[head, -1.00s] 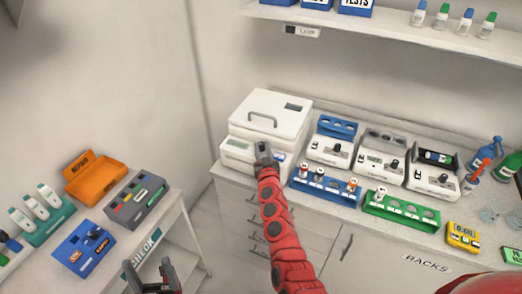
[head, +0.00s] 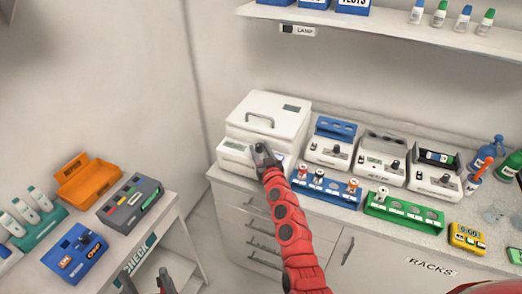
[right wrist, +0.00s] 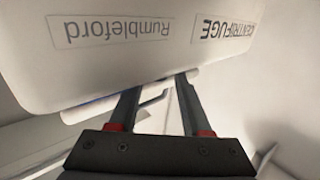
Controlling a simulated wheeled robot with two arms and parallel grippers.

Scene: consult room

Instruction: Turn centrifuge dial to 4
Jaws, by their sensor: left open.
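The white centrifuge (head: 266,112), with a grey lid handle and a sloped front panel, stands at the left end of the counter. Its front lettering also shows in the right wrist view (right wrist: 165,35). My right gripper (head: 263,149) is right in front of the front panel and covers part of it. I cannot make out the dial or its setting. In the right wrist view the two fingers (right wrist: 157,92) are apart, with a visible gap and nothing seen between them; their tips reach the panel's lower edge. My left gripper (head: 147,280) is open and empty, low beside the side table.
Several small white devices (head: 380,158) stand right of the centrifuge, behind a blue rack (head: 325,188) and a green rack (head: 403,212). A yellow timer (head: 467,238) lies farther right. The left side table holds a blue box (head: 75,253), a grey box and an orange bin (head: 88,180).

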